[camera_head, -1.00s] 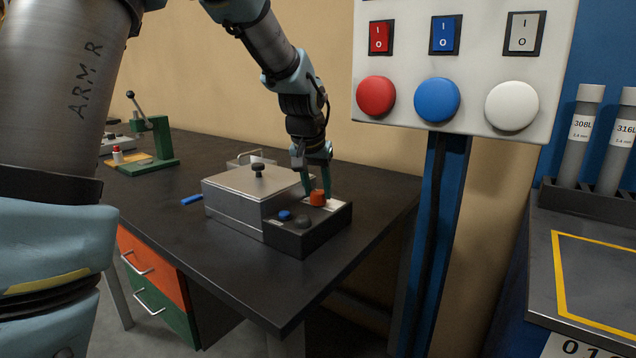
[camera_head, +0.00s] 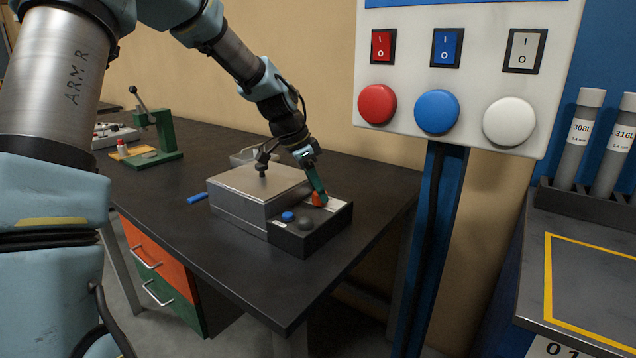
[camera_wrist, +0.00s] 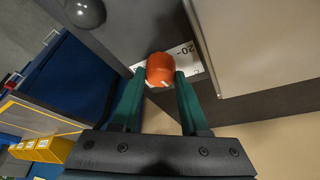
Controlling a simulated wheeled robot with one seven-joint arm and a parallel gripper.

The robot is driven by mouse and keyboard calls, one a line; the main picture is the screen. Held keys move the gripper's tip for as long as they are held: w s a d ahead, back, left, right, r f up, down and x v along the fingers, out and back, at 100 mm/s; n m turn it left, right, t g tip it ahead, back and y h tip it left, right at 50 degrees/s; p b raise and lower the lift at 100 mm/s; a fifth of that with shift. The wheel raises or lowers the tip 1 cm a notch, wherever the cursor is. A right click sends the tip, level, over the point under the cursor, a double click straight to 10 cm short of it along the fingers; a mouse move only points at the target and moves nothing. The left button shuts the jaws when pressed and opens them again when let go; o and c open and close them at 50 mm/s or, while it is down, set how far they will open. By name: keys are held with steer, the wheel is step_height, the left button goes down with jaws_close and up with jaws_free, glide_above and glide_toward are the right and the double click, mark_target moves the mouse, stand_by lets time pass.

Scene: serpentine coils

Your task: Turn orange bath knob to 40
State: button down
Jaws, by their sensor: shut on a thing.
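The orange knob (camera_head: 319,200) sits on top of the dark control block (camera_head: 318,235) at the front right of the metal bath (camera_head: 240,203). My gripper (camera_head: 317,191) reaches down to it from the upper left, tilted. In the wrist view my two green fingers (camera_wrist: 158,85) lie on either side of the orange knob (camera_wrist: 160,68), shut on it. A white scale plate (camera_wrist: 187,57) lies under the knob, with "20" partly readable beside it. The knob's exact setting cannot be read.
A blue knob (camera_head: 288,216) and a dark round knob (camera_head: 306,222) sit near the orange one. The bath's lid has a black handle (camera_head: 262,168). A switch panel (camera_head: 460,75) stands to the right. A green lever press (camera_head: 158,140) is at the back left.

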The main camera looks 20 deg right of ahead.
steer(key=shift+m+g+p, duration=0.4)
steer(key=shift+m+p, duration=0.1)
steer(key=shift+m, duration=0.5)
steer(key=shift+c, duration=2)
jaws_free()
steer(key=b+v, duration=0.1)
steer(key=v, duration=0.9)
steer(key=shift+r+b, duration=0.35)
steer(key=shift+w, duration=0.15)
